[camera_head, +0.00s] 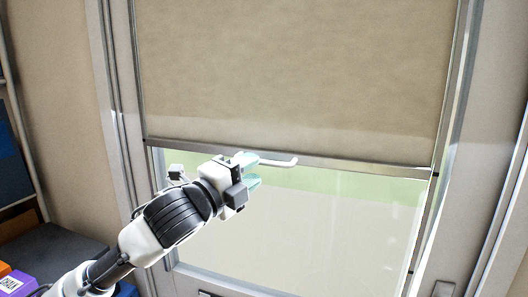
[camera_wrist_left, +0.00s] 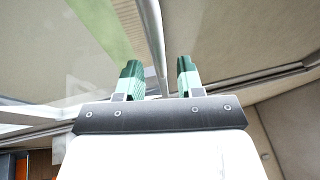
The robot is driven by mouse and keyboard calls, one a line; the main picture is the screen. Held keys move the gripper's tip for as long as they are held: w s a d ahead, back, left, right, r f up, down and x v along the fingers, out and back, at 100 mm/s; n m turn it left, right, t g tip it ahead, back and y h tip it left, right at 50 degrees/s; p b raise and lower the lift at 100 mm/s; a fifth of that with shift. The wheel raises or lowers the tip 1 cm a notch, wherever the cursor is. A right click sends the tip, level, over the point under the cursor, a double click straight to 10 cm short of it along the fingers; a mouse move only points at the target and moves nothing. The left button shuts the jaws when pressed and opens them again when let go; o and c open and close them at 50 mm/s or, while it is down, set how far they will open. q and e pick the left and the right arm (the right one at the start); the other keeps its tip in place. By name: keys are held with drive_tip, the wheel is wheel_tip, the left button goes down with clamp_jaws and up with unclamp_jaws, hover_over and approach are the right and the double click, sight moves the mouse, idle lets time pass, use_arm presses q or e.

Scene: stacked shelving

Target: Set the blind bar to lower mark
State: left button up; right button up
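The beige blind (camera_head: 295,65) hangs over the upper part of a window. Its silver bottom bar (camera_head: 370,168) runs across the window, with a pale handle (camera_head: 282,162) sticking out near the middle. My left gripper (camera_head: 249,171) is at the bar, by the left end of the handle. In the left wrist view its two green fingers (camera_wrist_left: 159,74) are apart, with the bar (camera_wrist_left: 152,35) running between them in the picture. I cannot tell whether the fingers touch it. No lower mark can be made out. My right gripper is not in view.
The window frame (camera_head: 118,110) has upright rails on both sides. Clear glass (camera_head: 330,225) lies below the bar. At the lower left are a dark surface (camera_head: 50,245) and a purple box (camera_head: 18,284). A shelf edge stands at the far left.

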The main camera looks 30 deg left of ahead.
sight(264, 163)
use_arm(q)
drive_tip(key=p+x, duration=0.1)
drive_tip(key=x, duration=0.2)
drive_tip(key=shift+w+r, duration=0.2)
drive_tip(key=shift+w, duration=0.1)
drive_tip(key=shift+w+d+f+p, duration=0.1)
drive_tip(key=shift+w+d+p, duration=0.05)
drive_tip(key=shift+w+p, duration=0.2)
clamp_jaws()
